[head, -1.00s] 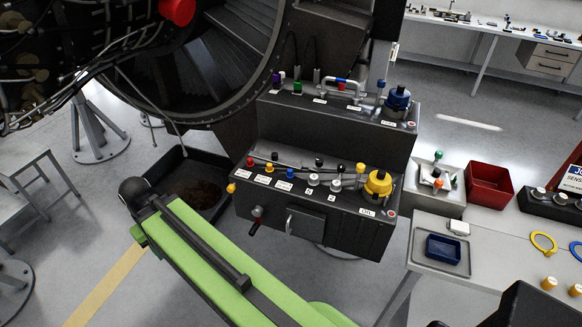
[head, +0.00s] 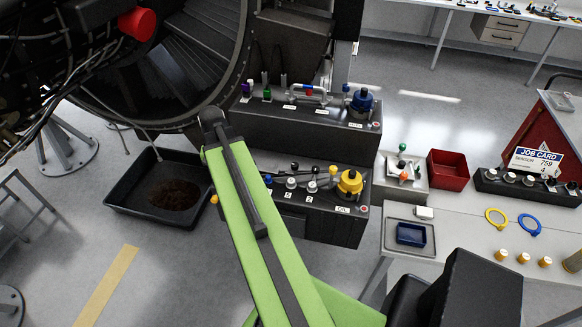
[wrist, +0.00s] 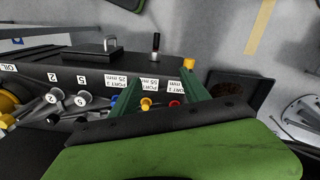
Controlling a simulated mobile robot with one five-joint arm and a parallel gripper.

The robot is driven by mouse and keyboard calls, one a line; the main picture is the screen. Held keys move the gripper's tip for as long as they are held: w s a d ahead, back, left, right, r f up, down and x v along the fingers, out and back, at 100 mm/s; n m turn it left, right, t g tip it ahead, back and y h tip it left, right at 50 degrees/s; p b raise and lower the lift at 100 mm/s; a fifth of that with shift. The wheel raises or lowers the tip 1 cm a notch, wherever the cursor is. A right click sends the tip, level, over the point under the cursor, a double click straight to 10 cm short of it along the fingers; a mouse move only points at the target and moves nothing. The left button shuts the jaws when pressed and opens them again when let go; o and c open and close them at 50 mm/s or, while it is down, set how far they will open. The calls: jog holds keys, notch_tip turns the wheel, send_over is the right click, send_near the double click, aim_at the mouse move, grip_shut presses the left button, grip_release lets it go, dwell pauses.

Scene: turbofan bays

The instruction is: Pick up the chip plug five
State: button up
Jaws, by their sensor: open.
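Chip plug five is, by the label "5", the silver round-topped plug (head: 291,184) on the lower step of the dark console. In the wrist view the plug (wrist: 83,97) stands left of my left finger, beside another silver plug (wrist: 52,98) at label "2". My gripper (wrist: 161,82) is open and empty, its two green fingers spread over the labelled ports. A yellow plug (wrist: 146,103) and a red plug (wrist: 174,103) show between the fingers. My gripper is hidden in the head view, where my green arm covers the console's left part.
A big yellow cap (head: 349,183) stands right of the silver plugs. Pipes and a blue cap (head: 362,100) top the upper step (head: 300,118). A black drip tray (head: 130,207) lies left. At right are a red bin (head: 448,171) and a table with a blue tray (head: 411,234).

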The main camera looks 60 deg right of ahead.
jog(key=s+d+r+m+p, duration=0.45)
jog(key=s+d+r, duration=0.35)
jog(key=d, duration=0.4)
jog(key=m+b, duration=0.3)
jog(key=b, duration=0.9)
send_over(291, 180)
jog(key=shift+n, duration=0.25)
jog(key=f, duration=1.2)
jog(key=shift+s+a+f, duration=0.1)
jog(key=shift+s+a, duration=0.1)
jog(key=shift+p, duration=0.3)
jog(key=f+b, duration=0.5)
jog(key=shift+w+d+f, duration=0.15)
jog(key=shift+d, duration=0.1)
jog(key=shift+r, duration=0.2)
grip_shut()
